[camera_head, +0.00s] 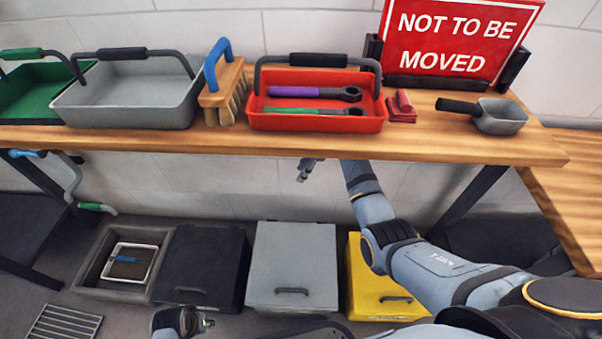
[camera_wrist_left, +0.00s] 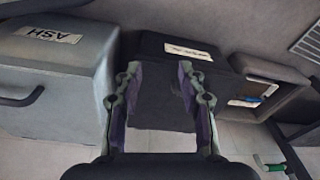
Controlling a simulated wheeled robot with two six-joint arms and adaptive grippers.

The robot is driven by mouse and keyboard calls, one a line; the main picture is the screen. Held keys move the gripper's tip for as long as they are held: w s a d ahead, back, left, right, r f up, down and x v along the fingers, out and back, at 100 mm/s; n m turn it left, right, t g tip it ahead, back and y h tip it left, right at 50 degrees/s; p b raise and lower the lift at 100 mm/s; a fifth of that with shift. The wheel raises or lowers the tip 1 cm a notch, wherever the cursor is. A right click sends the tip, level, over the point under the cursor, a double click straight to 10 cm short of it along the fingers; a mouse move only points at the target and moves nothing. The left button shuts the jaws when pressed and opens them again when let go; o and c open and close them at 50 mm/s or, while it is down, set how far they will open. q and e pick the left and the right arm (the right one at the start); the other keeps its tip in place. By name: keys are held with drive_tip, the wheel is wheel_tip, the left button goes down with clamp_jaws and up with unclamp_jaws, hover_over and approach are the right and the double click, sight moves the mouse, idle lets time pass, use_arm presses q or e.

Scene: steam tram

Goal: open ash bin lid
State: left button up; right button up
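The ash bin is the grey bin (camera_head: 292,262) on the floor under the bench, with a shut lid and a dark handle (camera_head: 292,291) at its front. In the left wrist view the grey bin (camera_wrist_left: 55,75) bears an upside-down ASH label (camera_wrist_left: 48,35), with its handle (camera_wrist_left: 22,98) at the left edge. My left gripper (camera_head: 208,323) is low, in front of the black bin. Its fingers (camera_wrist_left: 158,78) are spread and empty before the black bin, apart from the ash bin. My right gripper (camera_head: 306,169) is under the bench edge, above and behind the ash bin; its finger opening is unclear.
A black bin (camera_head: 203,260) stands left of the ash bin and a yellow bin (camera_head: 375,280) right of it. An open bin (camera_head: 96,262) is farther left. The bench (camera_head: 215,139) overhead holds trays, tools and a red sign (camera_head: 455,40). A floor grate (camera_head: 65,322) lies at lower left.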

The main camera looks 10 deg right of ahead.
drive_tip(key=shift+a+f, duration=0.4)
drive_tip(key=shift+f, duration=0.15)
use_arm(q)
drive_tip(key=shift+w+d+r, duration=0.1)
drive_tip(key=shift+d+r, duration=0.15)
drive_tip(key=shift+r, duration=0.65)
use_arm(e)
clamp_jaws()
unclamp_jaws()
use_arm(q)
drive_tip(key=shift+a, duration=0.1)
use_arm(e)
drive_tip(key=shift+r, duration=0.1)
